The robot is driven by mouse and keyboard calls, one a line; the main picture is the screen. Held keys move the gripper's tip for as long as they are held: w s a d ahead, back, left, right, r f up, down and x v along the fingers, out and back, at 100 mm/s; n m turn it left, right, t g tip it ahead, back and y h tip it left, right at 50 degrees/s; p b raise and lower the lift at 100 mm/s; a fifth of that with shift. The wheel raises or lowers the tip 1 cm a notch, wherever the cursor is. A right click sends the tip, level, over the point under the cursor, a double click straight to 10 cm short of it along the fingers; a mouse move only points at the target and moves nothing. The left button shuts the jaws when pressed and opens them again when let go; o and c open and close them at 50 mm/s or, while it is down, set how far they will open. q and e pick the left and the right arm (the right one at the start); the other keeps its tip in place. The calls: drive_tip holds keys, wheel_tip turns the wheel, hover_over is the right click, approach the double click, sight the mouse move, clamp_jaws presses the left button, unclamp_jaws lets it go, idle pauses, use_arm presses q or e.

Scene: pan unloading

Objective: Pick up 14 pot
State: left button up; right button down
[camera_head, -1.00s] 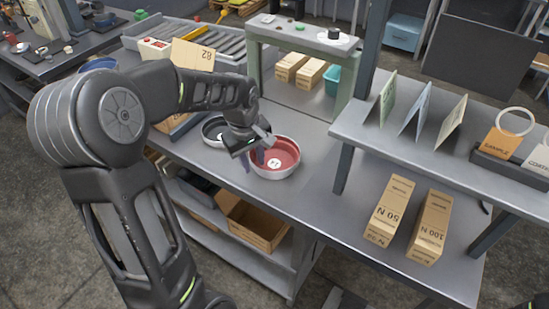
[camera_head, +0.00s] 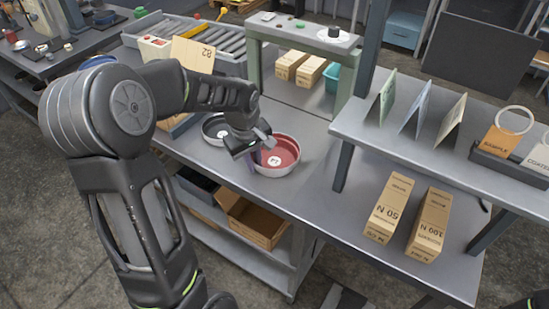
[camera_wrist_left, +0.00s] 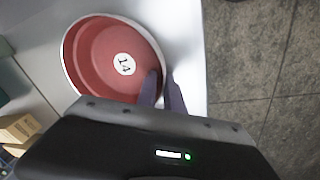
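The 14 pot is a round red pan (camera_head: 285,150) with a pale rim, upright on the grey bench. In the left wrist view the red pan (camera_wrist_left: 100,62) shows a white round label marked 14. My left gripper (camera_head: 254,160) is at the pan's near left edge, pointing down. In the left wrist view its two dark fingers (camera_wrist_left: 161,85) straddle the pan wall, one inside and one outside, close together on it. The pan still rests on the bench. My right gripper is not in view.
A green-grey frame (camera_head: 345,85) stands behind. Cartons marked 50 N (camera_head: 388,208) and 100 N (camera_head: 430,225) stand to the right, near a raised shelf (camera_head: 400,140). An open cardboard box (camera_head: 252,222) sits below.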

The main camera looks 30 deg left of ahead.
use_arm(q)
clamp_jaws()
drive_tip(key=shift+s, duration=0.1)
idle(0.8)
wheel_tip(320, 180, up, 10)
drive_tip(key=shift+b, duration=0.6)
idle(0.6)
